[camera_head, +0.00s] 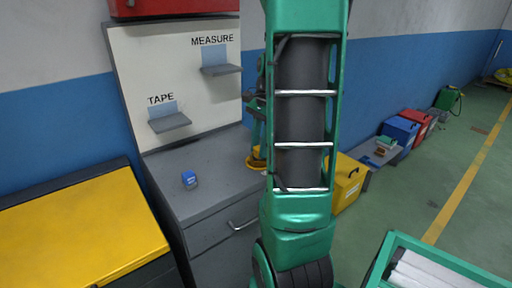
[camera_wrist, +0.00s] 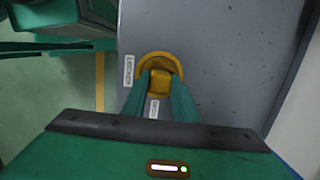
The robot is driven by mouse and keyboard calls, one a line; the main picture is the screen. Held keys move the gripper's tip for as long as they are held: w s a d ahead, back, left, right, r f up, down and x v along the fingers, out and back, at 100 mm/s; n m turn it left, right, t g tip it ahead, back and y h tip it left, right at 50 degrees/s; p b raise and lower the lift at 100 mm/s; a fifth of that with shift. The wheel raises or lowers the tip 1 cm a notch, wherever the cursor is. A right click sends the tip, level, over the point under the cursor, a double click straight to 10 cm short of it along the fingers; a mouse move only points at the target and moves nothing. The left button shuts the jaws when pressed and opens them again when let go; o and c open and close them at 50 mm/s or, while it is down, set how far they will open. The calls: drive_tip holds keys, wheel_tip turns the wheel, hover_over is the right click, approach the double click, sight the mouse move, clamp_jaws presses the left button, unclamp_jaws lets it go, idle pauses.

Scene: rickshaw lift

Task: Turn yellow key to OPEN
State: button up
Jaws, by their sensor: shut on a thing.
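The yellow key (camera_wrist: 159,80) sits on the grey top of the cabinet, with a round yellow base ring (camera_wrist: 152,60) around it. In the wrist view my gripper (camera_wrist: 160,77) has its two green fingers closed on the key from both sides. Two small white labels (camera_wrist: 128,71) lie beside the ring, too blurred to read. In the head view the yellow ring (camera_head: 257,162) shows partly at the left edge of my green arm. My arm hides the key's grip and most of my gripper there.
A yellow-lidded box (camera_head: 80,235) is at left. Coloured boxes (camera_head: 400,130) line the wall at right, with open green floor beside them.

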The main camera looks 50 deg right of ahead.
idle(0.3)
drive_tip(key=shift+n+g, duration=0.3)
drive_tip(key=shift+n, duration=2.1)
drive_tip(key=o, duration=1.1)
drive_tip(key=shift+r, duration=0.1)
drive_tip(key=r, duration=0.3)
drive_tip(key=d+r, duration=0.1)
drive_tip(key=r, duration=0.6)
drive_tip(key=shift+w+d+r, duration=0.25)
drive_tip(key=shift+d, duration=0.05)
drive_tip(key=shift+a, duration=0.1)
